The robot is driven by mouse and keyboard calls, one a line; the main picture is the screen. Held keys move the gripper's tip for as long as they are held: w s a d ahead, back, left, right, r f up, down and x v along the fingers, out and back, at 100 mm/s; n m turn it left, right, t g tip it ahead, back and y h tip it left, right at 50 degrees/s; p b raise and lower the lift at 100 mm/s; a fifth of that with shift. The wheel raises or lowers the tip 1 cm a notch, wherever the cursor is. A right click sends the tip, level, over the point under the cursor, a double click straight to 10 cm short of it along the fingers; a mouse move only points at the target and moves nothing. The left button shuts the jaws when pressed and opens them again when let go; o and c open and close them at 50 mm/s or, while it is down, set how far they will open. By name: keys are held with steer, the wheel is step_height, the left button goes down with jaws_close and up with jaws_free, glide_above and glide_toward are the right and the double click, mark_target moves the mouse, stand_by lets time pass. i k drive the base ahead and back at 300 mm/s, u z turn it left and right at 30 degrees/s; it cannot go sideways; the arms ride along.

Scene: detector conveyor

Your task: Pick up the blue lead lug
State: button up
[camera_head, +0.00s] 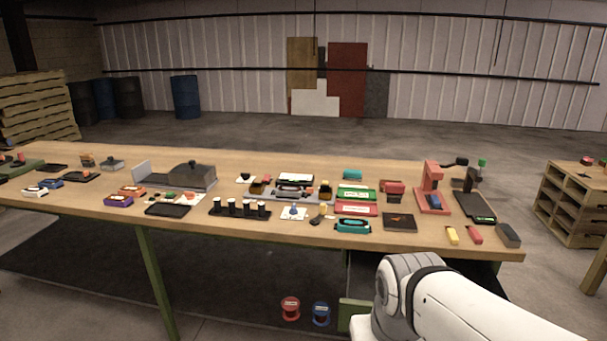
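Several small blue things show on the long wooden table (110,211), and I cannot tell for sure which is the blue lead lug. A small blue piece (293,211) stands on a white card near the table's front middle. Another blue piece (435,201) sits in a red press-like stand (431,180) on the right. A blue block-like item (50,184) lies at the far left. My white arm shows at the lower right, below the table's front edge. My gripper is out of view.
Near the front edge are a dark rack (240,212) with white-topped pegs, a teal item (352,226), a black tray (399,222), and yellow (452,235) and red (475,234) pieces. Red (290,308) and blue (321,313) spools stand below. A wooden crate (573,205) stands right.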

mark_target(435, 202)
steer(key=z, duration=0.8)
